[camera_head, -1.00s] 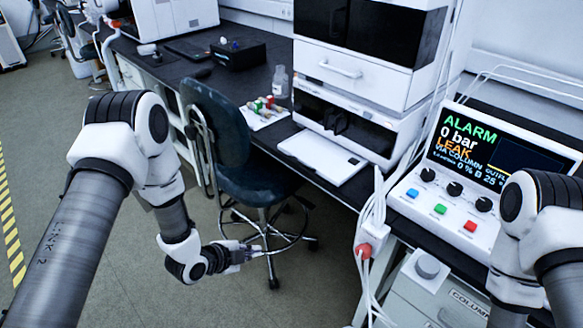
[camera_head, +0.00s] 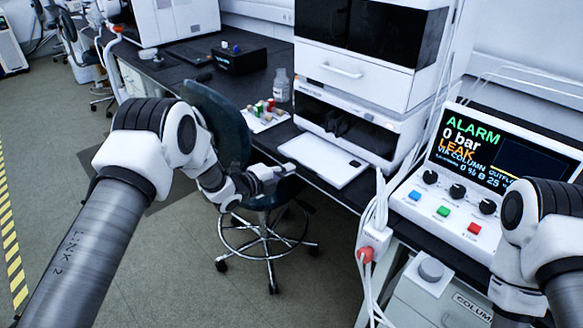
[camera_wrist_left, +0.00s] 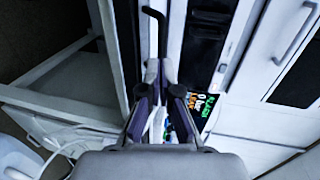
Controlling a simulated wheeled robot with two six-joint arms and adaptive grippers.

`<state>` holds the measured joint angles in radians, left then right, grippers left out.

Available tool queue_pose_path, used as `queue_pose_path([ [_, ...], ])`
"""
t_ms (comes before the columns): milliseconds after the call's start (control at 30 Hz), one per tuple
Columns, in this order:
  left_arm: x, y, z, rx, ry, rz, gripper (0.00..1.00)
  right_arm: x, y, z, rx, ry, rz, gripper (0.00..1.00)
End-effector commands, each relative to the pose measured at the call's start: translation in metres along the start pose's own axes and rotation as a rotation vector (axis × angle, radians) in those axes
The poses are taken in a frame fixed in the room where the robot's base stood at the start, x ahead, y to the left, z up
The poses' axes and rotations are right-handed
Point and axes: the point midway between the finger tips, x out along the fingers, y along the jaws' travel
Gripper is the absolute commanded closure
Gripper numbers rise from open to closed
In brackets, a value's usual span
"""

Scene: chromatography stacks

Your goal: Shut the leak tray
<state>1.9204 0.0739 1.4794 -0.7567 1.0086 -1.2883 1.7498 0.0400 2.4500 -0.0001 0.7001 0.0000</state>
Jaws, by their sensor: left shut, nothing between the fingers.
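The leak tray (camera_head: 323,160) is a flat white tray. It sticks out from the bottom front of the white instrument stack (camera_head: 345,125), over the black bench top. My left gripper (camera_head: 287,169) is shut and empty, just left of and in front of the tray's near edge in the head view; I cannot tell whether it touches. In the left wrist view, the fingers of my left gripper (camera_wrist_left: 156,75) are together. I cannot pick the tray out surely there. My right arm shows at the right edge, but its gripper is out of view.
A blue chair (camera_head: 228,135) stands under my left forearm. A rack of colored-cap vials (camera_head: 264,113) and a clear bottle (camera_head: 281,84) are left of the tray. The alarm panel (camera_head: 470,150) reads "LEAK" at right. White cables (camera_head: 376,215) hang in front of the bench.

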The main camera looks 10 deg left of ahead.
Motion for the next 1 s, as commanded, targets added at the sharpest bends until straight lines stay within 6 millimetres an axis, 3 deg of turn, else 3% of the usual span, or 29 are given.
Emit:
queue_pose_path([
  [167,0.019,0.000,0.000,0.000,0.000,0.001,1.00,-0.001,0.000,0.000,0.000,0.000,0.000,0.14],
  [500,0.022,0.001,0.000,-0.002,-0.001,0.001,1.00,-0.001,0.000,0.000,0.000,0.000,0.000,0.14],
  [633,0.031,0.003,0.000,0.001,0.001,-0.001,1.00,0.008,0.000,0.000,0.000,0.000,0.000,0.14],
  [767,0.059,0.002,0.000,0.005,0.003,-0.003,1.00,0.032,0.000,0.000,0.000,0.000,0.000,0.14],
  [1000,0.126,-0.011,-0.002,0.003,0.007,0.000,1.00,0.076,0.001,0.000,0.000,0.000,0.000,0.14],
])
